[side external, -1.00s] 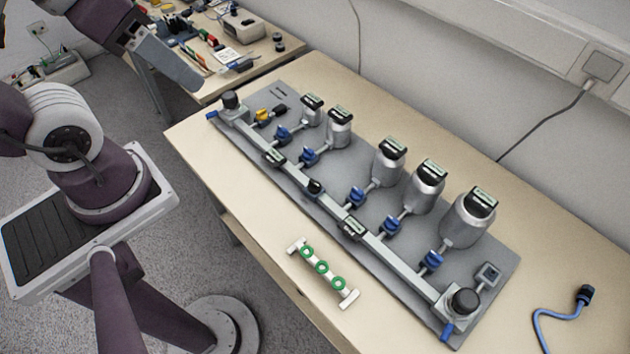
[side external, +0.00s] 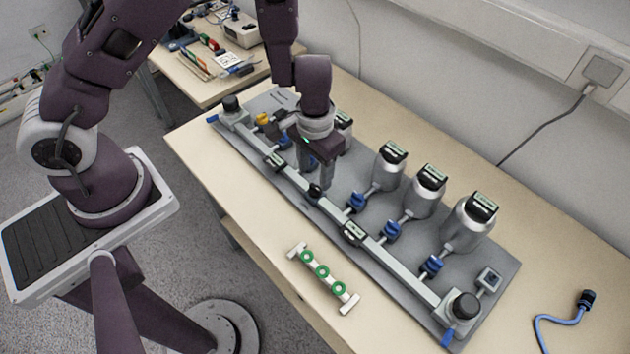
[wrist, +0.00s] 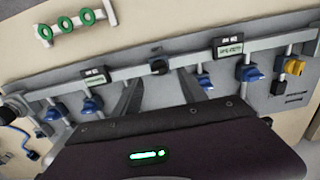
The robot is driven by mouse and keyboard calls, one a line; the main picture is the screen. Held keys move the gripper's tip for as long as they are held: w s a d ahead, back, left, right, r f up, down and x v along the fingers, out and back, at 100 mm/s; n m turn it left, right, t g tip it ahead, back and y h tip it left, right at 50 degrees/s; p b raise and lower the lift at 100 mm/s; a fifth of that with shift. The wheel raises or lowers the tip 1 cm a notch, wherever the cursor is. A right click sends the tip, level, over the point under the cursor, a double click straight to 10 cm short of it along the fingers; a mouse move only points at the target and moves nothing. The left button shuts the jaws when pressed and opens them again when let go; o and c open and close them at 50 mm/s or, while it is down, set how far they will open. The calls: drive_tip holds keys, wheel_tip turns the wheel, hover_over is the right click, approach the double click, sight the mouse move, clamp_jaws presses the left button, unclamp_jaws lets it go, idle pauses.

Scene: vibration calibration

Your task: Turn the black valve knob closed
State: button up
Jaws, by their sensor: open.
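The black valve knob (side external: 315,191) sits on the middle of the long grey pipe; it also shows in the wrist view (wrist: 158,66), near the centre. My gripper (side external: 322,184) points down over the rig beside the knob, on the side toward the metal canisters. In the wrist view my gripper (wrist: 158,84) has its two fingers apart, with the knob just beyond the gap between the tips. I see no contact with the knob, and nothing is between the fingers.
Blue valve knobs (side external: 391,230) and metal canisters (side external: 388,166) line the rig, one canister partly behind my gripper. Digital displays (side external: 353,231) sit on the pipe. A white piece with green rings (side external: 322,271) lies in front. A blue cable (side external: 560,316) lies at right.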

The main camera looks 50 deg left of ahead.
sight(315, 187)
drive_tip(key=shift+w+f, duration=0.1)
drive_tip(key=shift+f, duration=0.5)
drive_tip(key=f, duration=0.2)
drive_tip(key=shift+s+a+f, duration=0.1)
drive_tip(key=shift+s+f, duration=0.1)
drive_tip(key=shift+f, duration=0.15)
drive_tip(key=shift+w+f, duration=0.1)
drive_tip(key=shift+f, duration=0.2)
clamp_jaws()
